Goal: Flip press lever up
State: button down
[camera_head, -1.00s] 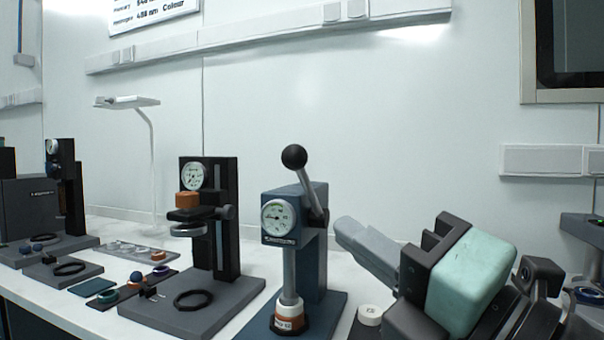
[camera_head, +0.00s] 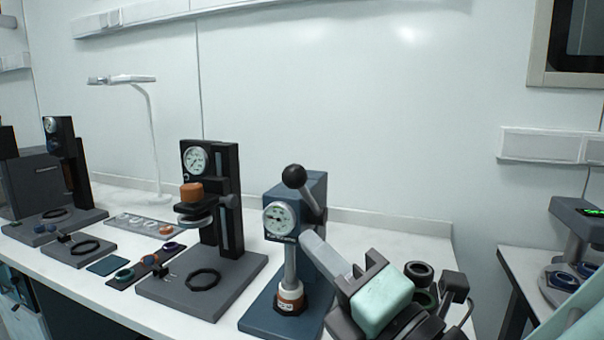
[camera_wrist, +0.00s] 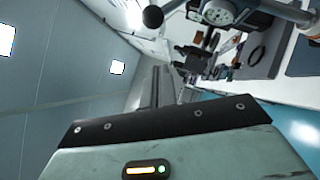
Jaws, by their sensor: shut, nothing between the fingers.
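The blue press (camera_head: 315,187) stands on the bench with a round dial gauge (camera_head: 280,218) on its front. Its lever (camera_head: 310,201) runs from the press's right side up and to the left, ending in a black ball knob (camera_head: 294,177). The knob (camera_wrist: 153,16) and gauge (camera_wrist: 219,12) also show at the top of the wrist view. My gripper (camera_head: 308,240) is shut and empty, below and slightly right of the knob. Its fingers overlap the press's lower right in the head view; I cannot tell whether they touch it.
A black gauge stand (camera_head: 225,190) with an orange block (camera_head: 191,192) stands left of the press. Several rings and small parts lie farther left. A desk lamp (camera_head: 155,130) stands at the back. The bench behind and right of the press (camera_head: 400,229) is clear.

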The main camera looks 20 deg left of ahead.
aim_at(290, 182)
jog(key=w+a+r+p, duration=0.3)
jog(key=w+a+p, duration=0.1)
jog(key=w+p, duration=0.1)
jog(key=shift+w+r, duration=0.2)
jog(key=shift+w, duration=0.4)
jog(key=shift+w+d+r+m+p, duration=0.1)
jog(key=shift+w+r+m+p, duration=0.05)
jog(key=shift+r+m+p, duration=0.3)
jog(key=w+r+m+g+h+p, duration=0.1)
jog(key=w+r+m+h+p, duration=0.1)
jog(key=w, duration=0.4)
jog(key=w+d+r+m+g+h+p, duration=0.1)
jog(key=w+r+m+p, duration=0.3)
jog(key=w+p, duration=0.1)
jog(key=w+r+m+g+h+p, duration=0.1)
jog(key=w+r+m+h+p, duration=0.1)
jog(key=w, duration=0.5)
jog(key=r+m+p, duration=0.1)
jog(key=p, duration=0.1)
jog(key=shift+d+r+g+h+p, duration=0.15)
jog(key=shift+d+g+h+p, duration=0.15)
jog(key=shift+p, duration=0.05)
jog(key=shift+w+d, duration=0.1)
jog(key=shift+w, duration=0.15)
